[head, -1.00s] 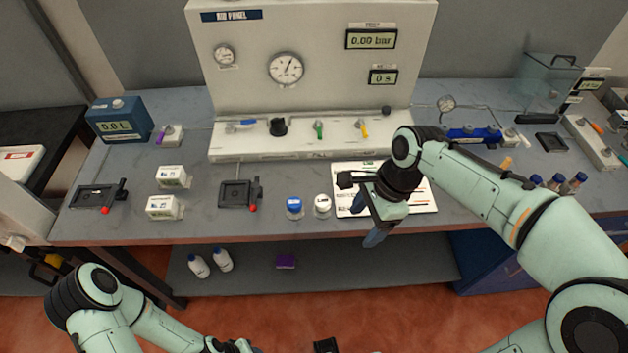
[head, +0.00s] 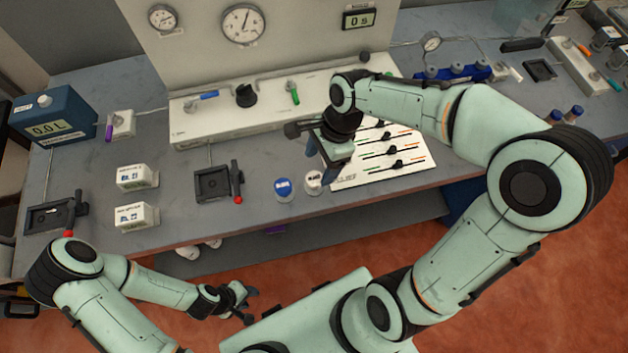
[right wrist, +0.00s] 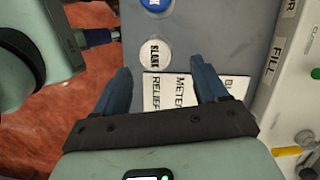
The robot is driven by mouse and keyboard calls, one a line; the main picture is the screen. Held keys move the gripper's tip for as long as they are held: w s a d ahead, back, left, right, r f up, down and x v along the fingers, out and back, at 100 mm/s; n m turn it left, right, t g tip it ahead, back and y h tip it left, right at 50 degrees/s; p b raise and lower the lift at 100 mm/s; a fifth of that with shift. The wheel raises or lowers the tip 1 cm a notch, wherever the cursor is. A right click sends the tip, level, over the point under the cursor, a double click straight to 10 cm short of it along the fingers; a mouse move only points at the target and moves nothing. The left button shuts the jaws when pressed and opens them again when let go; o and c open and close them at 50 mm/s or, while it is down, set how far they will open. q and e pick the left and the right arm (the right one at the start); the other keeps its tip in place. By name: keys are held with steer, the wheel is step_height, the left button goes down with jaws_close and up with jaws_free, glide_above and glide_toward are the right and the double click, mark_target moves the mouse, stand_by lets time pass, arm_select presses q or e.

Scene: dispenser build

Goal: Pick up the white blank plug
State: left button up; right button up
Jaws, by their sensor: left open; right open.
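The white blank plug (head: 313,180) stands near the front edge of the bench, just right of a blue-capped plug (head: 283,188). In the right wrist view the white plug's round top (right wrist: 157,52), lettered BLANK, lies beyond the fingertips, between their lines, with the blue cap (right wrist: 156,4) past it. My right gripper (head: 322,165) is open and empty, close beside the white plug; its two blue fingers show in the right wrist view (right wrist: 162,80). My left gripper (head: 250,304) is open and empty, low in front of the bench.
A printed card with sliders (head: 385,160) lies right of the plug, partly under my right arm. A black fixture with a red-tipped lever (head: 215,184) and two white boxes (head: 137,177) stand to the left. The panel base (head: 210,125) runs behind.

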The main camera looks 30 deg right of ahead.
mark_target(314, 178)
steer(key=x, duration=0.5)
steer(key=shift+s+a+f, duration=0.25)
steer(key=shift+s+f, duration=0.05)
steer(key=shift+s, duration=0.05)
steer(key=c, duration=1.2)
steer(key=shift+r, duration=0.1)
